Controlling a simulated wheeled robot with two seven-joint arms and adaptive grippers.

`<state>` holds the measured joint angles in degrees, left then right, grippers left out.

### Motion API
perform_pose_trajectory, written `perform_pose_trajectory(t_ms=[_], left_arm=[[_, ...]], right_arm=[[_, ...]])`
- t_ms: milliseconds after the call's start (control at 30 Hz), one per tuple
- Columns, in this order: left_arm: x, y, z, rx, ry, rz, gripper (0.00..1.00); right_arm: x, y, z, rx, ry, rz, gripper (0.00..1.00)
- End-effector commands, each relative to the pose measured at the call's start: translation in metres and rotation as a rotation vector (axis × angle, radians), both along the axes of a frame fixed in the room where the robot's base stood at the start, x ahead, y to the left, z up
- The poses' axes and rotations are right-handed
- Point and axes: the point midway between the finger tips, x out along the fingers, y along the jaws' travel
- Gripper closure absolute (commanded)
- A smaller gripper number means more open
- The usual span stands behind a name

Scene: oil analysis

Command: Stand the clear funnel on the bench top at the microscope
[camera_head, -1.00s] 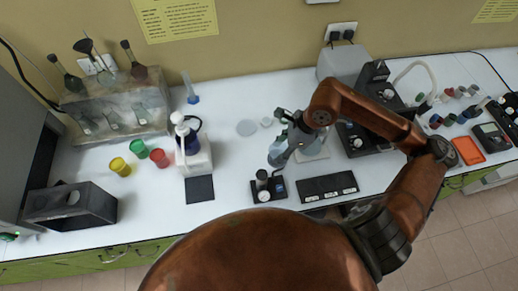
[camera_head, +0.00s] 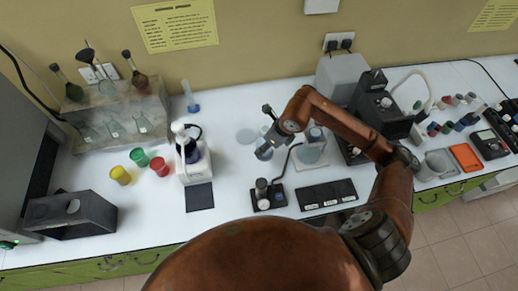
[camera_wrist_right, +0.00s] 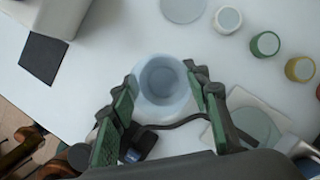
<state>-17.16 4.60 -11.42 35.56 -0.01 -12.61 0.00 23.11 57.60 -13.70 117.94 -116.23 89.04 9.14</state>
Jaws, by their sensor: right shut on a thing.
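The clear funnel (camera_wrist_right: 162,84) is between the green-padded fingers of my right gripper (camera_wrist_right: 166,98) in the wrist view. I look down into its round, pale blue-grey mouth. The right gripper is shut on it, over the white bench top. In the head view the right gripper (camera_head: 265,150) is over the middle of the bench, behind a small black stand; the funnel is hard to make out there. A black instrument (camera_head: 372,110), perhaps the microscope, stands to the right, partly behind my arm; I cannot be sure which thing is the microscope. My left gripper is out of view.
A small black stand (camera_head: 267,196) with a cable and a black tray (camera_head: 327,195) lie near the front edge. A white plate with a clear dish (camera_head: 312,152) is right of the gripper. A white dispenser (camera_head: 193,165) stands left. Bare bench lies between dispenser and gripper.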

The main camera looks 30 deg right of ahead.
Motion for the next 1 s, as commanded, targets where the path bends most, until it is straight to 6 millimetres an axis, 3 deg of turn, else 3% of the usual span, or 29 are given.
perform_pose_trajectory(t_ms=[200,467,633,1000], left_arm=[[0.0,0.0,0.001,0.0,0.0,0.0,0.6],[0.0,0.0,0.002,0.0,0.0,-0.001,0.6],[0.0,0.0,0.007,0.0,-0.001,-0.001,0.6],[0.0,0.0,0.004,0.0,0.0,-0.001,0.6]], right_arm=[[0.022,0.006,-0.029,0.001,0.002,0.0,0.81],[0.034,0.009,-0.044,0.002,0.001,0.001,0.81],[0.033,0.009,-0.069,0.003,0.004,0.0,0.81],[0.034,0.008,-0.077,-0.001,0.0,0.002,0.81]])
